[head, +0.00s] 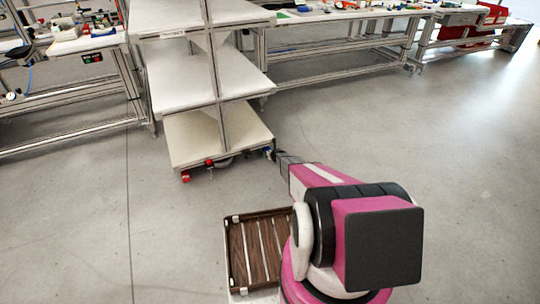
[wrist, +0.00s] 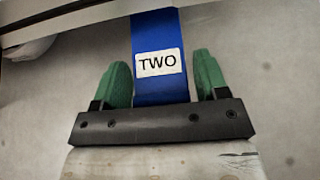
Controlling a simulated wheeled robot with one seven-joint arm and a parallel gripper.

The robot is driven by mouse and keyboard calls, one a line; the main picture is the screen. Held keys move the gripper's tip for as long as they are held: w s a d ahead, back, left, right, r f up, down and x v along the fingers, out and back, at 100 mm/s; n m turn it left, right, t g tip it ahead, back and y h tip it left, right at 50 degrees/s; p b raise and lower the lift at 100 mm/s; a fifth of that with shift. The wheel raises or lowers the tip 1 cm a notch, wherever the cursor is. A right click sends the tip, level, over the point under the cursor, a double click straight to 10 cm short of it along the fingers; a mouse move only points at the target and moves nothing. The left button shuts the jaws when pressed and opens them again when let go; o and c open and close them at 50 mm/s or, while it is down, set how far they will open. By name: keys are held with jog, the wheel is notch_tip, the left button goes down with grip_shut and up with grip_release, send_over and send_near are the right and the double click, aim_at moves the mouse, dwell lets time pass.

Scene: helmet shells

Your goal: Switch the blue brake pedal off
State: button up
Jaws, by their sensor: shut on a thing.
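The blue brake pedal (wrist: 160,88) carries a white label reading "TWO" and fills the middle of the wrist view. In the head view it is a small blue spot (head: 268,153) at the right front corner of the shelf cart (head: 215,140), low near the floor. My gripper (wrist: 163,75) has its green fingers on either side of the pedal and is shut on it. In the head view my gripper (head: 282,158) reaches this corner and partly hides the pedal. Whether the pedal is up or down is hard to tell.
Red pedals show at the cart's front left corner (head: 185,177) and along its base (head: 209,162). Workbenches (head: 340,65) stand behind. A slatted brown tray (head: 236,250) lies beside my arm. The grey floor (head: 440,160) to the right is clear.

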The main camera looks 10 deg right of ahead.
dwell(0.4)
jog(key=o, duration=1)
jog(key=shift+c, duration=0.2)
jog(key=v, duration=1.1)
jog(key=shift+f, duration=0.1)
